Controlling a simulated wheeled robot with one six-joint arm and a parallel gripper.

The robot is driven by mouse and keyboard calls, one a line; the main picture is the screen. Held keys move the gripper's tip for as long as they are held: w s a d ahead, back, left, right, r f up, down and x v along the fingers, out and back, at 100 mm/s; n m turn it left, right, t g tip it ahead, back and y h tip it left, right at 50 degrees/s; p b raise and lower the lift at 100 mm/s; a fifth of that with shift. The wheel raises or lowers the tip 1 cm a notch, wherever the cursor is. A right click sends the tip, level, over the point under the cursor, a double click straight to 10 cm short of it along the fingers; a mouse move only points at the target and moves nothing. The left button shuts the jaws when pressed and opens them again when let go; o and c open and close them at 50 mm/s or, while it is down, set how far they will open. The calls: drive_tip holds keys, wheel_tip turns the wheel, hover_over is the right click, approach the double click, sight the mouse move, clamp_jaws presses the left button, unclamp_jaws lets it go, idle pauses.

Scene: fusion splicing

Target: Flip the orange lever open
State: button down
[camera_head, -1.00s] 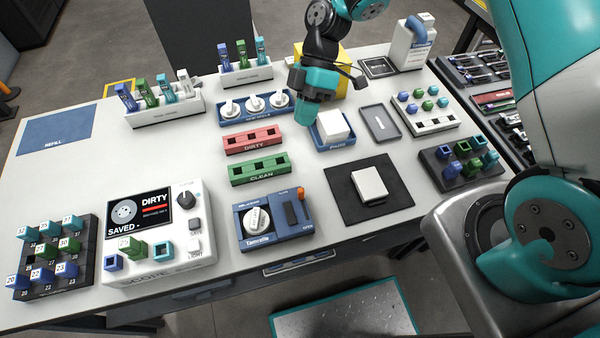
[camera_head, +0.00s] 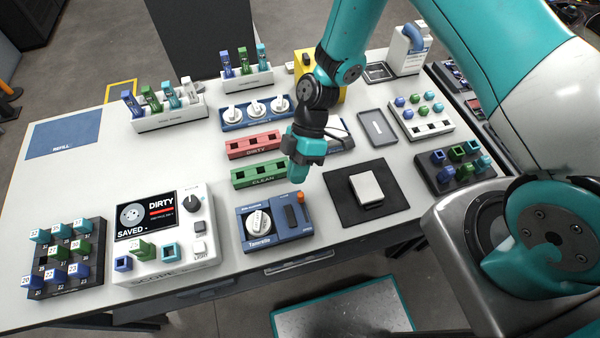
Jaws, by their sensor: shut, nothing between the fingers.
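The orange lever (camera_head: 300,197) is a small tab at the top right of a blue device (camera_head: 278,237). The device also carries a white round knob (camera_head: 258,223) and a dark slot (camera_head: 291,217) below the lever. My gripper (camera_head: 298,178) is shut and empty, pointing down. In the picture it is just above the lever, apart from it, near the right end of the green CLEAN rack. The exact height of the fingertips above the table cannot be told.
The green CLEAN rack (camera_head: 245,178) and red DIRTY rack (camera_head: 240,148) lie behind the device. The scope box (camera_head: 165,262) stands to the left. A black mat (camera_head: 345,207) with a white block (camera_head: 366,187) lies to the right. Bare table separates them.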

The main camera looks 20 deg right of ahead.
sight(301, 221)
drive_tip(key=shift+s, duration=0.9)
drive_tip(key=shift+s, duration=0.1)
drive_tip(key=s, duration=0.5)
drive_tip(key=shift+w, duration=0.15)
